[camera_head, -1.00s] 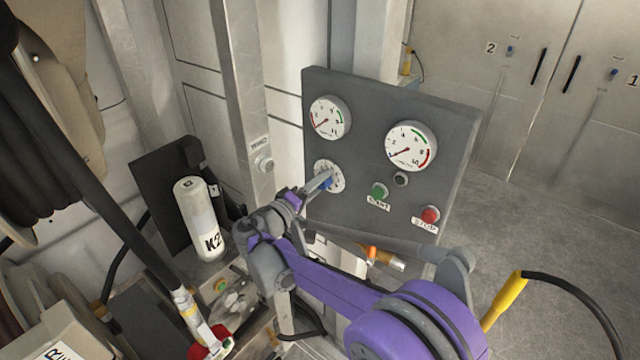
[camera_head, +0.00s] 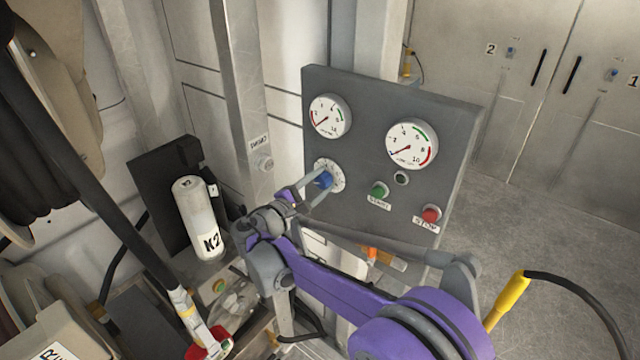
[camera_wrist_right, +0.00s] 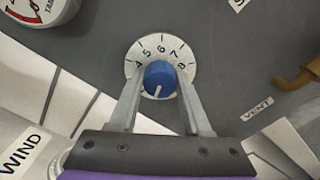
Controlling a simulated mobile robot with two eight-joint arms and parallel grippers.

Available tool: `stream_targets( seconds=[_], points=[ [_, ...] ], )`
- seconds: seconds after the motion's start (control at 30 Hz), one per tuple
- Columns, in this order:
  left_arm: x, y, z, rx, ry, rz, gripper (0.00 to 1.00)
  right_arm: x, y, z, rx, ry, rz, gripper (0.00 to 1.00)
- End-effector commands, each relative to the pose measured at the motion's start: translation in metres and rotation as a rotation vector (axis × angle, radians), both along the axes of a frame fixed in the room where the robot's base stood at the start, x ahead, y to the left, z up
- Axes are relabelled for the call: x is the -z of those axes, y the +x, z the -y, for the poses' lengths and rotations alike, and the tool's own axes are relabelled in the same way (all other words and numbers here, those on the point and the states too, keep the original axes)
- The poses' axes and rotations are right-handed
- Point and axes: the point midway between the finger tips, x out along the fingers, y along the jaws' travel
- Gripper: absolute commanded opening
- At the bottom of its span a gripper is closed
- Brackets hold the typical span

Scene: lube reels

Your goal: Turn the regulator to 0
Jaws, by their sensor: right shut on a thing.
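The regulator is a blue knob (camera_head: 325,180) on a white numbered dial (camera_head: 337,174), low on the left of a grey panel (camera_head: 355,180). In the right wrist view the blue knob (camera_wrist_right: 159,75) has a white mark pointing down and slightly left, away from the numbers 4 to 8 on the upper dial (camera_wrist_right: 160,42). The dial's lower part is hidden, and I cannot see the 0. My right gripper (camera_wrist_right: 160,82) is shut on the knob, one finger on each side; it also shows in the head view (camera_head: 319,184). My left gripper is out of view.
Two gauges (camera_head: 330,116) (camera_head: 411,146) sit above on the panel. A green button (camera_head: 380,189) and a red button (camera_head: 431,214) are to the right of the knob. A white cylinder (camera_head: 197,215) stands to the left.

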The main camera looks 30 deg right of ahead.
Motion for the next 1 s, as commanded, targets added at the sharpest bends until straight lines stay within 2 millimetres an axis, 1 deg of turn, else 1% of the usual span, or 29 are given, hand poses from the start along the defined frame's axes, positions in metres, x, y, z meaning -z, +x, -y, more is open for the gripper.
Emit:
stream_targets(
  seconds=[0.2,0.4,0.63,1.0],
  points=[
    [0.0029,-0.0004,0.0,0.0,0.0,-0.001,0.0,0.0009,-0.0002,-0.0002,0.0,-0.059,-0.147,0.0],
    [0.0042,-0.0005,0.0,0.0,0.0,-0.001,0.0,0.0007,-0.0002,-0.0002,0.0,-0.096,-0.236,0.0],
    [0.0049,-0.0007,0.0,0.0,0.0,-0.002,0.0,0.0007,-0.0003,-0.0002,0.0,-0.117,-0.287,0.0],
    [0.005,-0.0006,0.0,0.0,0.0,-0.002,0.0,0.0006,-0.0004,-0.0002,0.0,-0.122,-0.297,0.0]
  ],
)
